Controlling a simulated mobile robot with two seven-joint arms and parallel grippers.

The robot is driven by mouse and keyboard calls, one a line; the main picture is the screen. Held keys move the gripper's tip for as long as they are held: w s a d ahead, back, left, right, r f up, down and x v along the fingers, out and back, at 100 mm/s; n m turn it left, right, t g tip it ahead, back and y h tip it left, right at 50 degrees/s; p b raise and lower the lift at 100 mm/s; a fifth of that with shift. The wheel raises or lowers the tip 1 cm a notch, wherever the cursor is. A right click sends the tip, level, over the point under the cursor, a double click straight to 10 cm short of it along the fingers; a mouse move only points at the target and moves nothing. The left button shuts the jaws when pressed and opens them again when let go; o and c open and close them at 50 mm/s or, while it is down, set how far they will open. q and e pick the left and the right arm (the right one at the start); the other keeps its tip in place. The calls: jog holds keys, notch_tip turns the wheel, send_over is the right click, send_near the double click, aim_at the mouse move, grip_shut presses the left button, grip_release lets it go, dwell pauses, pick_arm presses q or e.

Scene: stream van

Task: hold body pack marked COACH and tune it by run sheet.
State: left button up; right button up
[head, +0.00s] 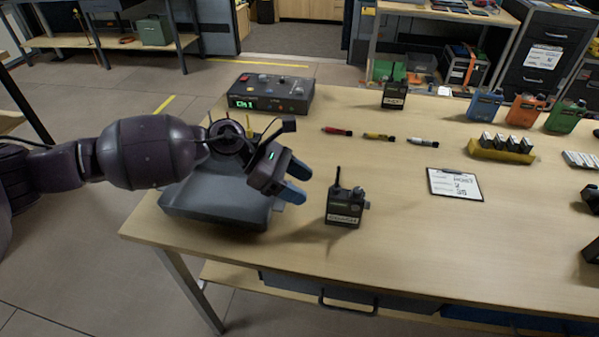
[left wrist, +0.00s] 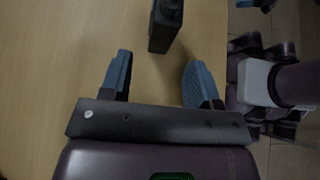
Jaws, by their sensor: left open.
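The body pack (head: 345,205), a dark upright box with a short antenna and a side knob, stands near the table's front edge; its white front label appears to read COACH. My left gripper (head: 298,182) is open and empty, just left of the pack, with its blue fingers pointing toward it. In the left wrist view, the pack (left wrist: 165,25) is ahead of and between the open fingers (left wrist: 157,78), apart from them. The run sheet (head: 456,184) lies on a clipboard to the right; its writing is too small to read surely. My right gripper is not recognisable in either view.
A control box (head: 270,93) with a green display stands behind. Table between pack and clipboard is clear.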

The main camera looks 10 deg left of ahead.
aim_at(338, 207)
pick_arm(q)
jog(key=shift+s+d+f, duration=0.2)
jog(key=shift+d+f, duration=0.05)
jog(key=shift+d, duration=0.35)
jog(key=shift+d+f, duration=0.3)
jog(key=shift+d, duration=0.1)
jog(key=shift+x, duration=3.7)
pick_arm(e)
jog(key=shift+s+d+f, duration=0.15)
jog(key=shift+s+f, duration=0.1)
pick_arm(q)
jog(key=shift+w, duration=0.1)
